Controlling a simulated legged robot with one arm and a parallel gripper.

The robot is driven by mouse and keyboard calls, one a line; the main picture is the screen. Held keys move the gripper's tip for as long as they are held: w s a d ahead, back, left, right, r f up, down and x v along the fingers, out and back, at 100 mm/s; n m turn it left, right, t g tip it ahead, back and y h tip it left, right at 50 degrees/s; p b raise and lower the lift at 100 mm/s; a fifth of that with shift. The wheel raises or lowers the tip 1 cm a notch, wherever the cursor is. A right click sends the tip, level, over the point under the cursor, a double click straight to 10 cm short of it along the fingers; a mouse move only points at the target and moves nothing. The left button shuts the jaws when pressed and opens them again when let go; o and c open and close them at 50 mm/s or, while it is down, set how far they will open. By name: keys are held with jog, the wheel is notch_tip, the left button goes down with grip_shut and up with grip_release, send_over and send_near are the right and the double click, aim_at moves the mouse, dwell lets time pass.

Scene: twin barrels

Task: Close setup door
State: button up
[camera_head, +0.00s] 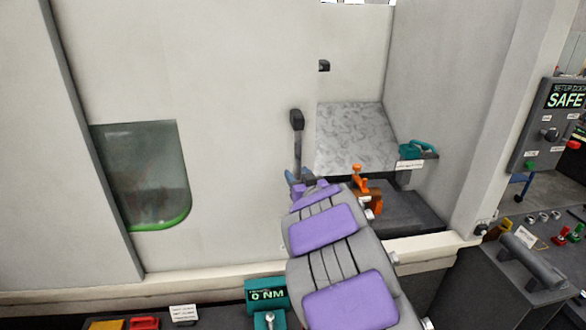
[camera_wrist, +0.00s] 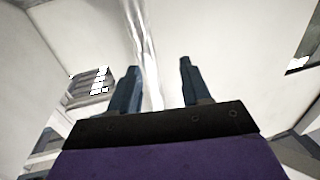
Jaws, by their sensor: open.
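The setup door looks to be the large pale panel (camera_head: 220,90) with a greenish window (camera_head: 150,175), in the head view. Its right edge borders an opening into the machine. A dark upright handle (camera_head: 297,122) with a grey stem stands near that edge. My gripper (camera_head: 300,176) is at the lower end of the handle, its blue fingers partly hidden by my wrist. In the wrist view my gripper (camera_wrist: 158,85) is open, with a pale shiny bar (camera_wrist: 145,50), likely the handle, between or just beyond the fingers. Contact cannot be told.
Inside the opening are a mottled grey plate (camera_head: 355,135), an orange fixture (camera_head: 368,190) and a teal tool (camera_head: 420,150). A control panel (camera_head: 545,130) reading "SAFE" is at right. A teal display box (camera_head: 266,291) and a grey bench (camera_head: 520,275) stand in front.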

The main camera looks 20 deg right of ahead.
aim_at(296, 170)
jog(key=w, duration=0.2)
jog(key=w+d, duration=0.1)
jog(key=w, duration=0.1)
jog(key=shift+w+d+f, duration=0.1)
jog(key=shift+w+f, duration=0.05)
jog(key=shift+w, duration=0.25)
jog(key=shift+s+a, duration=0.1)
jog(key=shift+a, duration=0.15)
jog(key=shift+c, duration=0.4)
jog(key=shift+d, duration=0.5)
jog(key=c, duration=0.4)
grip_shut()
